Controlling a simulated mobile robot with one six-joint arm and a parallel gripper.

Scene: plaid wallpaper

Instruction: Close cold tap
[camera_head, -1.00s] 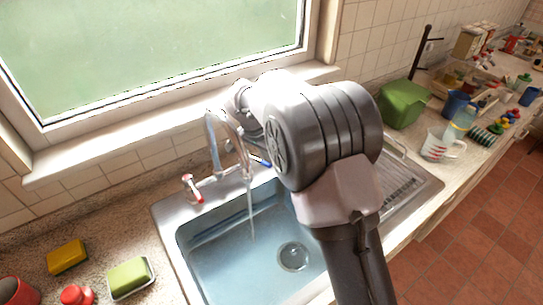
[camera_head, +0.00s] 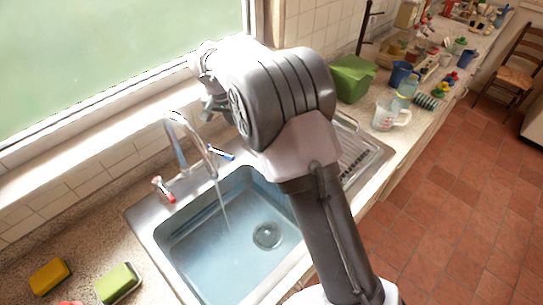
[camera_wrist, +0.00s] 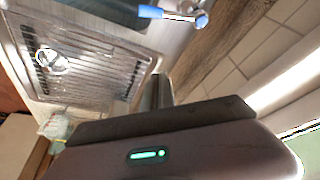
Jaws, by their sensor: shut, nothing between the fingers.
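The cold tap handle with a blue end (camera_head: 222,152) is at the back rim of the sink, right of the spout. It also shows at the top of the wrist view (camera_wrist: 172,14). The curved metal spout (camera_head: 190,135) has a stream of water (camera_head: 223,205) falling from it into the sink. My gripper (camera_wrist: 160,90) is shut and empty, apart from the blue handle. In the head view my arm mostly hides it, above and behind the tap.
The red-ended tap (camera_head: 164,189) is left of the spout. The sink basin (camera_head: 190,262) is in front, with a ribbed drainer (camera_head: 360,160) to its right. The window sill (camera_head: 90,160) runs close behind.

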